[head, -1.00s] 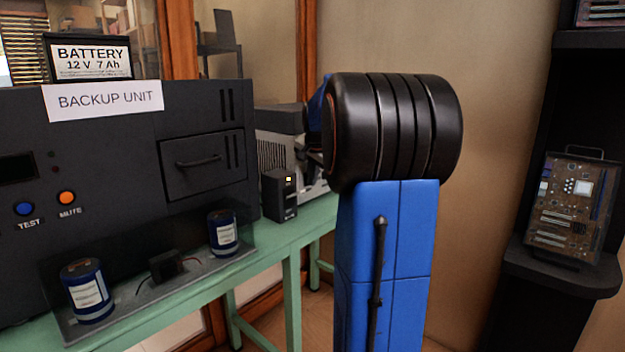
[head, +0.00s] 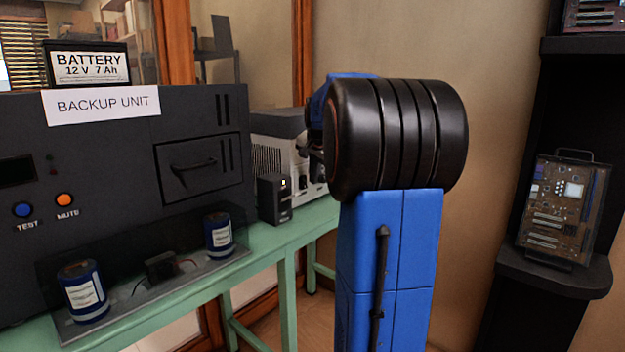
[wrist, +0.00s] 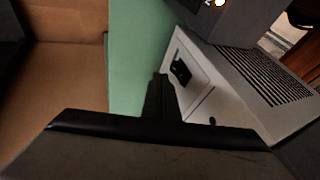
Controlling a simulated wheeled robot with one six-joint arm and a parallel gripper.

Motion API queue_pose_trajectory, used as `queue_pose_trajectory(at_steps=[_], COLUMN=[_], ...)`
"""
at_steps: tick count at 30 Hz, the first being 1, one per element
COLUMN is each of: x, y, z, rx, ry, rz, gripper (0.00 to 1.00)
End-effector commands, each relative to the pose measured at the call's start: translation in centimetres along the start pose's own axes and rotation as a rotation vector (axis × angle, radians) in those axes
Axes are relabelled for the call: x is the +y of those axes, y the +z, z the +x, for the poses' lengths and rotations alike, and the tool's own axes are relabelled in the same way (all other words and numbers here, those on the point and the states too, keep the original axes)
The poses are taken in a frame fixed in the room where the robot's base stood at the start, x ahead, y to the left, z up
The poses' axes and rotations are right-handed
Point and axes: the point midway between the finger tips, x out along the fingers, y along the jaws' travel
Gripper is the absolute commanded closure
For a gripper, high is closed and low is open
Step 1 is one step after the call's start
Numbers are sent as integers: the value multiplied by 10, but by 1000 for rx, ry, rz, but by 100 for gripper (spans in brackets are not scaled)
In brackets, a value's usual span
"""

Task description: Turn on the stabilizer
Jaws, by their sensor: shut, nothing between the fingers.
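A light grey vented machine, which looks like the stabilizer, stands on the green table; in the head view (head: 318,186) my arm partly covers it. No label on it is readable. In the wrist view its pale panel (wrist: 203,102) carries a black rocker-like switch (wrist: 180,71); I cannot tell its position. My gripper (wrist: 160,84) is shut and empty, pointing along the panel's lower left side, with its tips just left of and below the switch in the picture. I cannot tell whether they touch the panel. In the head view my gripper is mostly hidden behind my arm.
A small dark box (head: 273,200) with a lit yellow light stands close before the machine. The large backup unit (head: 110,130) fills the left of the green table (head: 285,245). A black shelf (head: 555,270) with a circuit board stands at right.

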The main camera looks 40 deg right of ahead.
Motion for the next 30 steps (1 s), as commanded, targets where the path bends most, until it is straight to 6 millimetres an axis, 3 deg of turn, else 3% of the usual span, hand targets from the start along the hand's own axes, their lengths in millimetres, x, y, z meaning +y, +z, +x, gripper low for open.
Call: queue_pose_trajectory(at_steps=[16,22,30], x=[0,1,1], y=[-1,-1,-1], z=[-88,-101,-103], rx=[1,-1,-1], ry=[-2,-1,-1], rz=[-2,-2,-2], gripper=[100,100,100])
